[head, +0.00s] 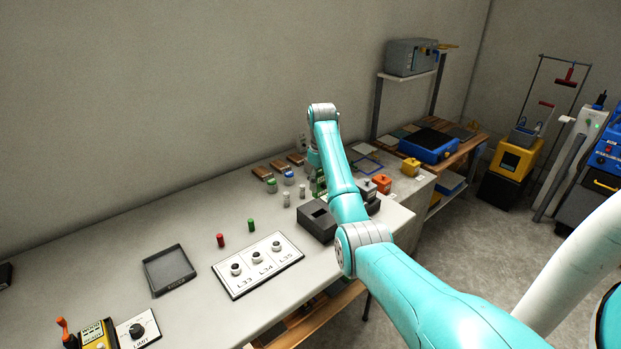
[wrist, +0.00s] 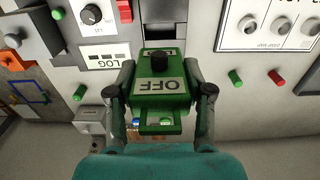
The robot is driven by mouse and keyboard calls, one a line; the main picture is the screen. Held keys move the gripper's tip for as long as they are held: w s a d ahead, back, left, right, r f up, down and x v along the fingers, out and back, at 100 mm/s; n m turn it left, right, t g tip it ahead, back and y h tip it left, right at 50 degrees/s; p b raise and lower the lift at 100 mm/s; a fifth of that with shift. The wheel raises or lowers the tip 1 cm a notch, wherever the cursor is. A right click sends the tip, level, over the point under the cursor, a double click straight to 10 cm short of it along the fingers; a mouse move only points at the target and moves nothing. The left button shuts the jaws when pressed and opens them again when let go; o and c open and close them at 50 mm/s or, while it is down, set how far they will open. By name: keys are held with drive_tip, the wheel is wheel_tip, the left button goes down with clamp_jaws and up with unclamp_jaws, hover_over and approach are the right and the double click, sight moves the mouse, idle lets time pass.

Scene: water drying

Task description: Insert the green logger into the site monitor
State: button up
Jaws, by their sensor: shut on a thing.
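The green logger (wrist: 160,105) is a boxy unit with a black knob on top and a white OFF label. In the wrist view my gripper (wrist: 160,88) is shut on its two sides. In the head view a bit of the green logger (head: 318,185) shows beside my arm, which hides most of the gripper. A pale panel marked LOG (wrist: 103,62) lies just beyond the logger at left in the wrist view; it seems part of the site monitor, but I cannot tell for sure. The logger's far end covers part of this area, so contact is unclear.
In the head view a dark box (head: 316,222) stands near my arm. A white panel with three knobs (head: 258,264), a black tray (head: 169,270), and red (head: 220,240) and green (head: 251,225) pegs are on the bench. The bench's left middle is clear.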

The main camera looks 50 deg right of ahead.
sight(321, 196)
idle(0.3)
drive_tip(key=shift+s+f, duration=0.1)
drive_tip(key=shift+f, duration=3.1)
